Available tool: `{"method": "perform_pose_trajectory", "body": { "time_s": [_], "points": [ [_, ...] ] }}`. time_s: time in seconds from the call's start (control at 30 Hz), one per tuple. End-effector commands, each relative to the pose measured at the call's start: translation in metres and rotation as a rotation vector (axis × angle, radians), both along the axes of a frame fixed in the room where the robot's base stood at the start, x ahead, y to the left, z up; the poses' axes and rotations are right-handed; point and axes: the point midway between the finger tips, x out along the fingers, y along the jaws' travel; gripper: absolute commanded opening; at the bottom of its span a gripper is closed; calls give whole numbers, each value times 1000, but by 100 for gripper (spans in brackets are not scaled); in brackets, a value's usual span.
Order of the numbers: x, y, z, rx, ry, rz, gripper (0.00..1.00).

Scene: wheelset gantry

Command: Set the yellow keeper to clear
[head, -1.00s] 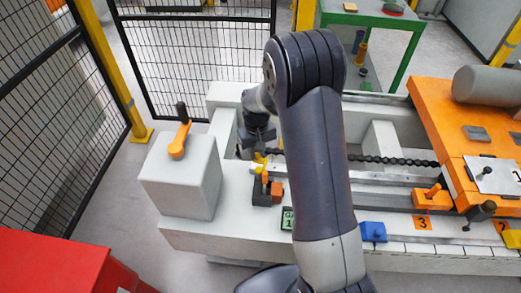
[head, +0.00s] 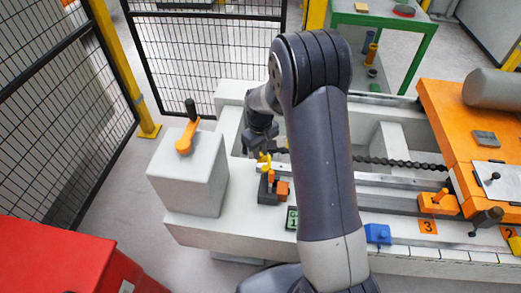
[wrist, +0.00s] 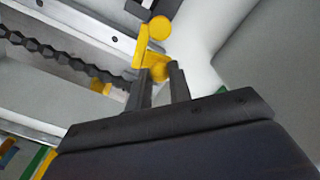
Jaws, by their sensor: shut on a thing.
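The yellow keeper (head: 264,158) stands at the left end of the white gantry bed, beside a dark block with an orange part. In the wrist view the keeper (wrist: 143,52) is a yellow piece with rounded ends, its lower end between my fingers. My gripper (wrist: 162,80) is shut on the keeper there. In the head view my gripper (head: 262,147) reaches down to it from behind, and my arm hides part of the bed to its right.
A grey pedestal with an orange lever (head: 187,136) stands left of the bed. The orange carriage (head: 450,130) and a blue block (head: 377,233) lie to the right. A dark chain (head: 400,163) runs along the bed. Black mesh fence (head: 55,100) and a red box (head: 60,255) are at left.

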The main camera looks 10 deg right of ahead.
Motion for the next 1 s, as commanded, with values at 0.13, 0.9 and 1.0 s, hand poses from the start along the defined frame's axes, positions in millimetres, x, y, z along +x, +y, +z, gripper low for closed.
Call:
{"method": "perform_pose_trajectory", "body": {
  "time_s": [0.13, 0.9, 1.0],
  "points": [
    [1, 0, 1, 0, -2, -1, 26],
    [1, 0, 54, 1, -5, -1, 42],
    [1, 0, 74, 1, -5, -1, 42]
  ]
}}
